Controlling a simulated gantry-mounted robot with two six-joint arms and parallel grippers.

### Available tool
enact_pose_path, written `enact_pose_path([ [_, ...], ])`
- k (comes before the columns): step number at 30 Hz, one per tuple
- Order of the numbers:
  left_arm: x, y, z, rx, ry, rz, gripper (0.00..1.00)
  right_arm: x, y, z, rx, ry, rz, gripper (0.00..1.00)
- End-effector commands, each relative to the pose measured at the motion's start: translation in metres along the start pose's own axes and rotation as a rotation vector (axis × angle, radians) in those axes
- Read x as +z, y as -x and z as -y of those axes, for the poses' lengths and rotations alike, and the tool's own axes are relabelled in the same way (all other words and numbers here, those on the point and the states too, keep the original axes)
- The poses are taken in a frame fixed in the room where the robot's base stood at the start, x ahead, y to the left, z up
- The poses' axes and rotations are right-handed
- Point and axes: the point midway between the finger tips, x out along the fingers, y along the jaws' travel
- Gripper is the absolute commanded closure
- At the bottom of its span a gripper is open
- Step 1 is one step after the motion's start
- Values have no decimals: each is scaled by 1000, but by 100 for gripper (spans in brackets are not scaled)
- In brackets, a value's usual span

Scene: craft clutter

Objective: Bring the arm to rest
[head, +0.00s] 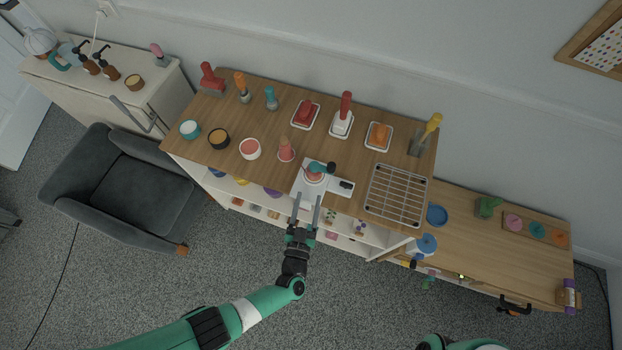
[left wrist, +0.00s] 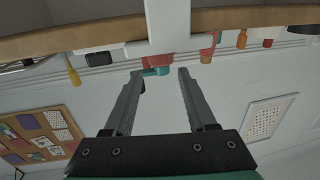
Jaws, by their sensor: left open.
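My left gripper (head: 307,198) is open at the front edge of the wooden table, just in front of a white scale-like device (head: 306,187). On that device sits a small pink-topped pot (head: 314,174) with a teal and black tool (head: 325,168) lying by it. In the left wrist view the two fingers (left wrist: 158,78) stand apart with nothing held between them. The teal tool (left wrist: 157,71) shows beyond the fingertips; whether they touch is unclear. Only green parts of my right arm (head: 470,345) show at the bottom edge; its gripper is out of sight.
The table (head: 190,150) holds several pots, stamps on trays and a wire rack (head: 397,194). White shelves (head: 260,200) sit below its front edge. A grey armchair (head: 130,185) stands left. A lower cabinet (head: 470,240) stands right. Carpet (head: 370,310) in front is clear.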

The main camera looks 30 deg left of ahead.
Motion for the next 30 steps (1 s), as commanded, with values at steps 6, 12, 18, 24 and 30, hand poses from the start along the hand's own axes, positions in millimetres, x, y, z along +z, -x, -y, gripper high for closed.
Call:
enact_pose_path([
  [6, 0, 10, 0, -1, 0, -1, 43, -2, -2, 0, 0, 0, 1, 33],
  [12, 0, 9, 0, -1, -1, -1, 43, -1, -2, 0, 0, 0, 1, 33],
  [18, 0, 9, 0, -1, -1, 0, 43, -1, -2, 0, 0, 0, 1, 33],
  [24, -21, -19, 10, -67, 38, -36, 43, -2, -2, 0, 0, 0, 0, 33],
  [30, -154, -90, 2, -130, 226, -288, 43, -2, -2, 0, 0, 0, 0, 33],
])
